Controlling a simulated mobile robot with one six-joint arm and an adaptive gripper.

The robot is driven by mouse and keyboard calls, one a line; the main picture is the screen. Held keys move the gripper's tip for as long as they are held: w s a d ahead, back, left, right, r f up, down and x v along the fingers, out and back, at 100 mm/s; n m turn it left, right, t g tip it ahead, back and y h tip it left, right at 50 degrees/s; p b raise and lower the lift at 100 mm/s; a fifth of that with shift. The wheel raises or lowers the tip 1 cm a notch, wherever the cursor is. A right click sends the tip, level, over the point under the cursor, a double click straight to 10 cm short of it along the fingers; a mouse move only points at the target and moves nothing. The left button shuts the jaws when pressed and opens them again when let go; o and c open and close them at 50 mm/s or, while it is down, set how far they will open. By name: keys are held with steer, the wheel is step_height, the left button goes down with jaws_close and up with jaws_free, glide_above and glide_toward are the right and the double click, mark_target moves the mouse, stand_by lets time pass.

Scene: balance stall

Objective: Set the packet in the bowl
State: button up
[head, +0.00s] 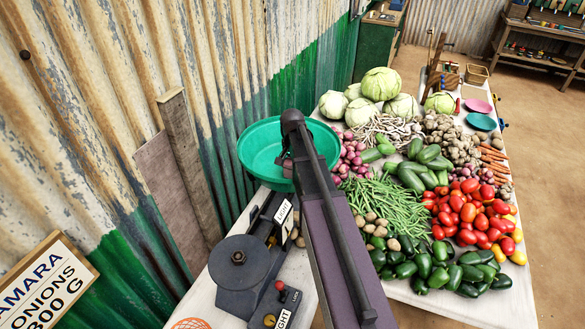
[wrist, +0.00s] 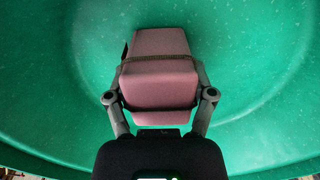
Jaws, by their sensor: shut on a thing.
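The packet (wrist: 160,82) is a mauve, box-shaped block with a dark band across it. In the wrist view my gripper (wrist: 160,66) is shut on it, with one finger at each side. The green bowl (wrist: 262,75) fills the picture behind and around the packet. In the head view the bowl (head: 258,147) stands at the scale, and my arm covers its right part. The packet is mostly hidden there behind my arm. I cannot tell whether the packet touches the bowl's bottom.
A dark scale (head: 243,262) with "LIGHT" labels stands in front of the bowl. Piled vegetables, such as red tomatoes (head: 468,212) and green beans (head: 380,203), cover the table to the right. A corrugated wall (head: 110,110) rises close on the left.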

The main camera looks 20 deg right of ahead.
steer(key=shift+f, duration=0.1)
steer(key=o, duration=1.2)
steer(key=shift+o, duration=0.2)
steer(key=shift+r, duration=0.2)
step_height(320, 180, up, 12)
steer(key=p, duration=1.2)
steer(key=shift+f, duration=0.1)
steer(key=s+a+n, duration=0.9)
steer(key=s+a, duration=0.5)
steer(key=s, duration=0.4)
steer(key=shift+s, duration=0.2)
